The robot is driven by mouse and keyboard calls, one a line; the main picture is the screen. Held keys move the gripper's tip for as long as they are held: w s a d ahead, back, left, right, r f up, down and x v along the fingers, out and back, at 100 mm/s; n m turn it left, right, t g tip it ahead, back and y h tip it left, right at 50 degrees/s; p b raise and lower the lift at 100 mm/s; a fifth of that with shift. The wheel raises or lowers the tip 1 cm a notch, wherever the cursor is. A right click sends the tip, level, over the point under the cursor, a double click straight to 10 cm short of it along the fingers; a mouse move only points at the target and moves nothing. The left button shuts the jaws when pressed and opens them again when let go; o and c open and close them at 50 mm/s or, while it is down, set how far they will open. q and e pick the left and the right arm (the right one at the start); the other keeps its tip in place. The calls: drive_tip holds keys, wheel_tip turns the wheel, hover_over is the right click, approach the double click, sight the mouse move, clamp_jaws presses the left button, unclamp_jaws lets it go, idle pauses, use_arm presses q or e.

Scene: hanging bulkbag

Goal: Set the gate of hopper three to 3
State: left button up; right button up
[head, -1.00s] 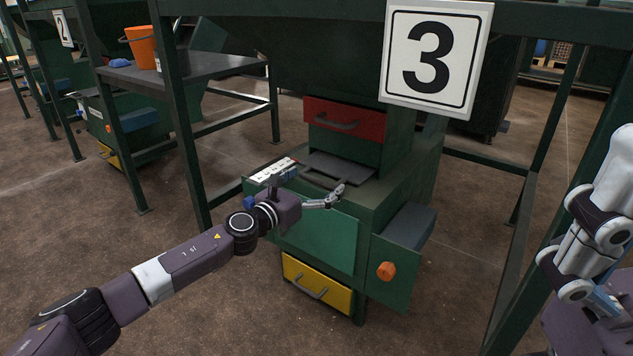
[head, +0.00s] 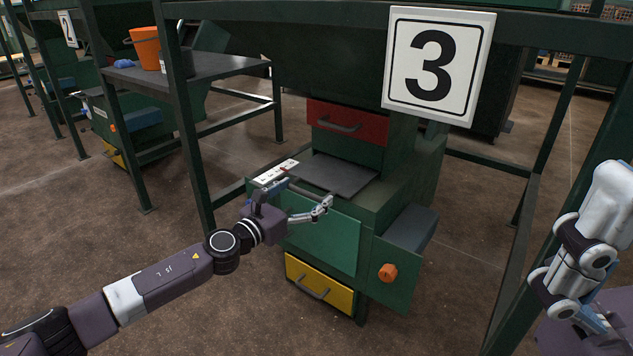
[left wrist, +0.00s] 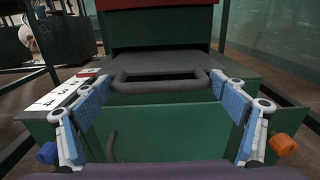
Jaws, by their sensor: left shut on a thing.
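Hopper three bears a white sign with a black 3 (head: 437,64). Its gate is a flat dark plate (head: 340,173) sticking out toward me below a red drawer. The gate handle (left wrist: 160,75) is a dark bar between the two blue-padded fingers of my left gripper (left wrist: 172,88). That gripper (head: 303,197) is shut on the handle's ends. A white numbered scale (head: 276,172) lies left of the plate, with a small red mark near it; I cannot tell which number it meets. My right gripper (head: 588,240) is at the right edge, partly cut off.
Below the gate are a green front panel (head: 322,243) and a yellow drawer (head: 319,284). An orange knob (head: 387,273) is on the box at right. Dark green posts (head: 187,120) frame the hopper. A side table (head: 215,66) holds an orange bucket (head: 145,47).

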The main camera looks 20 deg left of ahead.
use_arm(q)
drive_tip(key=shift+v, duration=1.6)
drive_tip(key=o, duration=1.5)
drive_tip(key=v, duration=1.2)
